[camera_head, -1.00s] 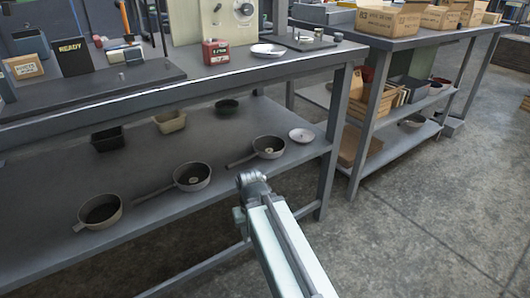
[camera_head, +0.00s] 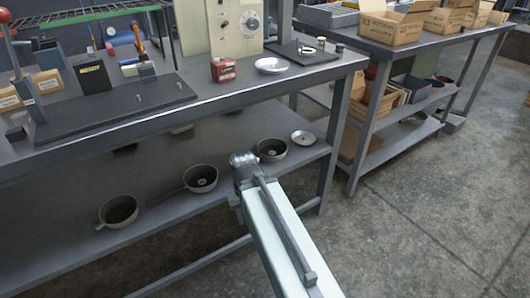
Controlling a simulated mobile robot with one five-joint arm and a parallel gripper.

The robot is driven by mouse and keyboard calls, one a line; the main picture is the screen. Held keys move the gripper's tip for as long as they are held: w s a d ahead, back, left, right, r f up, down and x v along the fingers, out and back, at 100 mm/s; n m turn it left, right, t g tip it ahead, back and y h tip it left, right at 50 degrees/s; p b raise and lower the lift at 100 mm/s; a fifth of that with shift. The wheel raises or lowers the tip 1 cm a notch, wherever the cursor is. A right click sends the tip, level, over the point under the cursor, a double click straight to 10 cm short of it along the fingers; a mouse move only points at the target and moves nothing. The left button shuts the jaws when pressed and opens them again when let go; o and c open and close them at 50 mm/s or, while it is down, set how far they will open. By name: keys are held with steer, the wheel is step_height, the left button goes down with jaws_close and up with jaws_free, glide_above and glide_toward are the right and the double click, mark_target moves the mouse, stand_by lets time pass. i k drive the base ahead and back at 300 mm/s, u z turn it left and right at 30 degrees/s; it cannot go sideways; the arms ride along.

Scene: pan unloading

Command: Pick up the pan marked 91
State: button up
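Three grey pans stand on the lower shelf (camera_head: 165,219) of the near bench: a left pan (camera_head: 118,211), a middle pan (camera_head: 200,178) and a right pan (camera_head: 272,149). The middle and right pans have a small pale round spot inside. No number 91 is readable on any of them. My gripper end (camera_head: 242,160) is at the front of the shelf, between the middle and right pans in the picture. It covers the handle side of the right pan. My fingers do not show clearly, and I see nothing held.
A pale round lid or dish (camera_head: 303,138) lies right of the right pan. The bench top (camera_head: 215,102) overhangs the shelf, and a bench leg (camera_head: 329,140) stands at its right end. A second bench (camera_head: 400,43) with boxes stands farther right. The floor (camera_head: 430,230) in front is clear.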

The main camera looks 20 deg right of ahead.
mark_target(270, 150)
steer(key=u, duration=2.85)
steer(key=k, duration=1.7)
steer(key=z, duration=0.95)
steer(key=i, duration=1.05)
steer(key=u, duration=0.05)
